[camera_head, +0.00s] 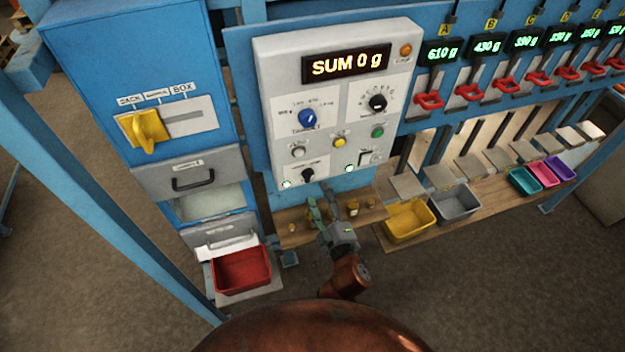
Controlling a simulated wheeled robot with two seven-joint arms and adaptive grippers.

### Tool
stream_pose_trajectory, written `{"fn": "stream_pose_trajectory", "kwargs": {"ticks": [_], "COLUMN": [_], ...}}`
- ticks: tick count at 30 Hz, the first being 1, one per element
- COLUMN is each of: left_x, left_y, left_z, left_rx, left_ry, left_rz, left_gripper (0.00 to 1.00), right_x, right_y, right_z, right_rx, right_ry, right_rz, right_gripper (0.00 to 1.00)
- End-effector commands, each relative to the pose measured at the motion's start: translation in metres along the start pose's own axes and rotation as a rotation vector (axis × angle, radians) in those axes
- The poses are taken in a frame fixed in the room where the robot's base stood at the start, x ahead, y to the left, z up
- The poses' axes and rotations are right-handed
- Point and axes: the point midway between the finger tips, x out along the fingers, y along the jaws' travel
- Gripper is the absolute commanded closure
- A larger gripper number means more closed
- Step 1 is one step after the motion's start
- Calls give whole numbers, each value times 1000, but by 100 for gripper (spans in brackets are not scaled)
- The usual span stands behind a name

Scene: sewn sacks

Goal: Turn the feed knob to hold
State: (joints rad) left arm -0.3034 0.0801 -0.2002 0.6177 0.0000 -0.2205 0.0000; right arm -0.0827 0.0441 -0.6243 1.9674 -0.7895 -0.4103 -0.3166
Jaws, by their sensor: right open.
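The grey control panel (331,120) carries several knobs and buttons, and its display reads "SUM 0 g". A small black knob (308,174) sits at its lower left, a blue knob (308,118) above it and a larger black knob (377,102) at the upper right. The labels are too small to tell which one is the feed knob. My right gripper (321,192) is open just below the panel's lower edge, close under the small black knob and apart from it. My left gripper is not in view.
A blue cabinet with a yellow lever (146,128) and drawer stands left, a red bin (242,270) below it. A wooden shelf (292,222) runs under the panel. Yellow (397,226) and grey (446,211) trays stand right, below red-handled scale units (430,99).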

Motion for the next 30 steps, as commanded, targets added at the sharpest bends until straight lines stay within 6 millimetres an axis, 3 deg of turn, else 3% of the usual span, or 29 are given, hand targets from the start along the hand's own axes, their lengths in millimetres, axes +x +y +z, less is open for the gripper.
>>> {"fn": "stream_pose_trajectory", "kwargs": {"ticks": [6, 12, 22, 30], "left_x": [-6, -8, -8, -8], "left_y": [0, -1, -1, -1], "left_z": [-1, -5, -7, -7], "left_rx": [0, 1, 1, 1], "left_ry": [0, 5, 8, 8], "left_rz": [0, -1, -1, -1], "left_gripper": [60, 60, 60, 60], "right_x": [36, 56, 60, 60], "right_y": [1, 0, -1, -1], "right_z": [-1, 0, 0, 1], "right_rx": [2, 2, 2, 2], "right_ry": [1, 1, 0, 0], "right_rz": [0, 0, -1, -2], "right_gripper": [52, 52, 52, 70]}}
